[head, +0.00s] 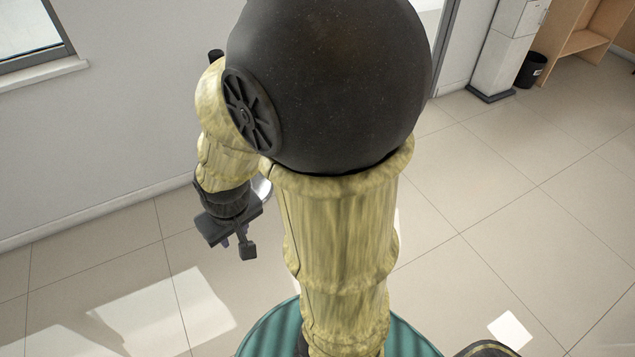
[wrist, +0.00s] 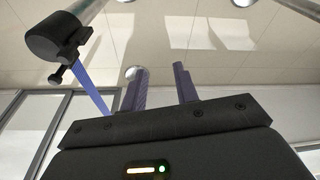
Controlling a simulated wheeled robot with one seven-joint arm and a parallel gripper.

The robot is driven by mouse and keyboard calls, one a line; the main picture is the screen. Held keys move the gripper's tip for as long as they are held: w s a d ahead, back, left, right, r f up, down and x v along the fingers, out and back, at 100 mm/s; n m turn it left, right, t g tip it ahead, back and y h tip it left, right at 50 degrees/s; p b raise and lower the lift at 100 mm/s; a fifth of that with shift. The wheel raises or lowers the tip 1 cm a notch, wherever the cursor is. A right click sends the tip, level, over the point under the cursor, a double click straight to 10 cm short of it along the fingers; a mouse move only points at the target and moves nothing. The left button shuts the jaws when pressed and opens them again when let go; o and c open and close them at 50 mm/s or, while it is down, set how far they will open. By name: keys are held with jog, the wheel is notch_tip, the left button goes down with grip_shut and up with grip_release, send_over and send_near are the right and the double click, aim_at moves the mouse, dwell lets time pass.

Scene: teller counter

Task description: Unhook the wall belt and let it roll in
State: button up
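In the wrist view, a black cylindrical head (wrist: 58,36) with a small hook-like clip stands at the upper left. A blue belt (wrist: 92,90) runs from it down behind my gripper's body. Where the belt's far end goes is hidden. My gripper (wrist: 160,80) is open, with its two purplish fingers apart and nothing visible held between them. The black head and belt lie to the left of the fingers, apart from them. In the head view, my gripper (head: 235,241) hangs over the floor at left of centre; I cannot make out the belt there.
Silver tubes (wrist: 92,11) cross the top of the wrist view, and a round shiny piece shows behind the left finger. In the head view, a white wall (head: 110,120) stands at left and a black bin (head: 531,70) at the upper right. The tiled floor (head: 500,210) is open at right.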

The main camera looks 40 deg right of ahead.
jog(key=shift+w+d, duration=0.4)
jog(key=shift+w, duration=0.3)
jog(key=shift+s, duration=0.15)
jog(key=shift+a, duration=0.1)
jog(key=w+d+f+n+g+h+p, duration=0.6)
jog(key=w+f+n+g+h+p, duration=0.3)
jog(key=h, duration=0.7)
jog(key=shift+d+f+n+g+p, duration=0.25)
jog(key=shift+f+n+g+p, duration=0.45)
jog(key=shift+n, duration=1.2)
